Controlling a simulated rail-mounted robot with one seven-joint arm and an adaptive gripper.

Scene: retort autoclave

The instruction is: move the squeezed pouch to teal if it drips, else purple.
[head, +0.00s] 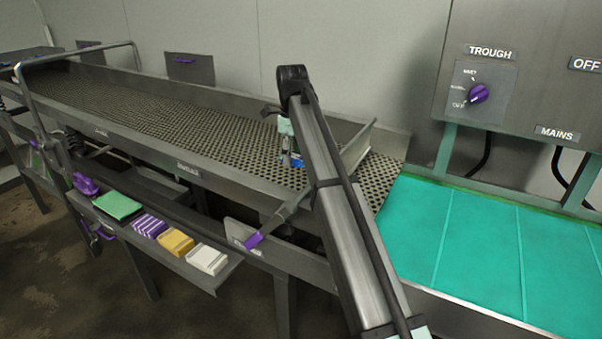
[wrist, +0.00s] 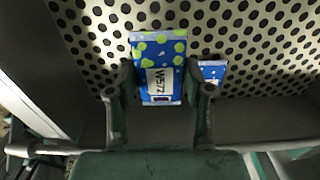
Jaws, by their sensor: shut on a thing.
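My gripper (wrist: 160,68) is shut on a blue pouch (wrist: 158,52) with green spots and a white label reading W577. The pouch stands between the two fingers, over the perforated trough (wrist: 265,45). Whether it touches the trough or drips cannot be told. A second blue packet (wrist: 212,70) lies just right of and beyond the right finger. In the head view my gripper (head: 287,145) is at the right part of the trough, with blue packaging (head: 291,160) below it, partly hidden by my arm. A teal surface (head: 480,245) lies right of the trough.
A low shelf holds a purple object (head: 86,184), a green pad (head: 117,205), a striped purple block (head: 149,226), a yellow block (head: 176,241) and a white block (head: 207,258). A panel with a purple knob (head: 478,93) is at right. The teal surface is clear.

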